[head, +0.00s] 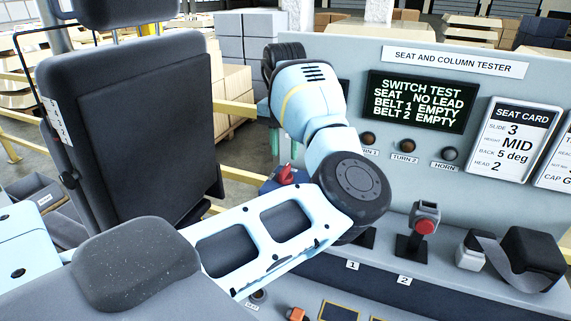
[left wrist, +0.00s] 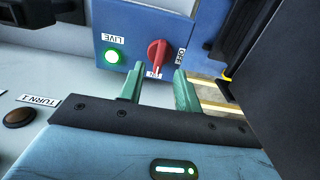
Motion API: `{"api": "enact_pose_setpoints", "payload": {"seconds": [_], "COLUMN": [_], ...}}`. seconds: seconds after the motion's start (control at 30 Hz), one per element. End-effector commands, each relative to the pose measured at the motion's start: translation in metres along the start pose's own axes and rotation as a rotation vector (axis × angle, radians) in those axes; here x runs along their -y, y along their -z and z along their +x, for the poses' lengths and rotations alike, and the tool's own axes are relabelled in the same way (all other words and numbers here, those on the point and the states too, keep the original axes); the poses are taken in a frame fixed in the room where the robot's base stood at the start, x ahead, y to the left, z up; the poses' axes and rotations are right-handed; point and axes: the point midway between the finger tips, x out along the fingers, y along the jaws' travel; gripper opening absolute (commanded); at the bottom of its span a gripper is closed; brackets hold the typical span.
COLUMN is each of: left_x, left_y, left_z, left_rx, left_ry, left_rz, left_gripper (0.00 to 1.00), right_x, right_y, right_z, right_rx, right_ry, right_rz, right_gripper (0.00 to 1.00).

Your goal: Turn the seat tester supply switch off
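The supply switch is a red rotary handle (left wrist: 156,55) on a blue box (left wrist: 135,25), seen inverted in the left wrist view. The handle stands upright in that picture, its lower end by a partly hidden label; the OFF label is to its right. A green lamp (left wrist: 112,56) marked LIVE glows beside it. In the head view the red handle (head: 286,175) shows behind my left arm. My left gripper (left wrist: 159,88) is open, its teal fingers pointing toward the handle with a gap between them, apparently short of it. My right gripper is out of view.
The tester panel (head: 360,60) has a screen (head: 417,102) reading SWITCH TEST, SEAT NO LEAD, and both belts EMPTY. Indicator knobs, a red-button buckle (head: 425,227) and a black belt unit (head: 532,255) are at right. A dark seat (head: 130,130) stands close on the left.

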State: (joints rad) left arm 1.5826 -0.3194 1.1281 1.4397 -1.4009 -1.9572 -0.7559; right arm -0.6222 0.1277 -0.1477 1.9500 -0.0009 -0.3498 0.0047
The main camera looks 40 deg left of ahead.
Motion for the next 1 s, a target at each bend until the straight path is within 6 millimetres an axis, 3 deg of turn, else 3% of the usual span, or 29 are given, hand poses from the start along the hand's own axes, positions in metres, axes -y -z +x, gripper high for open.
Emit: {"api": "enact_pose_setpoints", "payload": {"seconds": [0.3,0.7,1.0], "left_x": [0.000,0.000,0.000], "left_y": [0.000,0.000,0.000], "left_z": [0.043,0.051,0.051], "left_rx": [0.000,-0.001,-0.001], "left_ry": [-0.001,-0.001,-0.001], "left_rz": [0.000,0.000,0.000], "left_gripper": [0.34,0.34,0.00], "right_x": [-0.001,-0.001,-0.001], "right_y": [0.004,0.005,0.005], "right_z": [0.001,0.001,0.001], "right_rx": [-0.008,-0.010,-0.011], "right_ry": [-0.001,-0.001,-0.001], "right_rz": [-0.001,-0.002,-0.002], "right_gripper": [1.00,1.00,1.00]}}
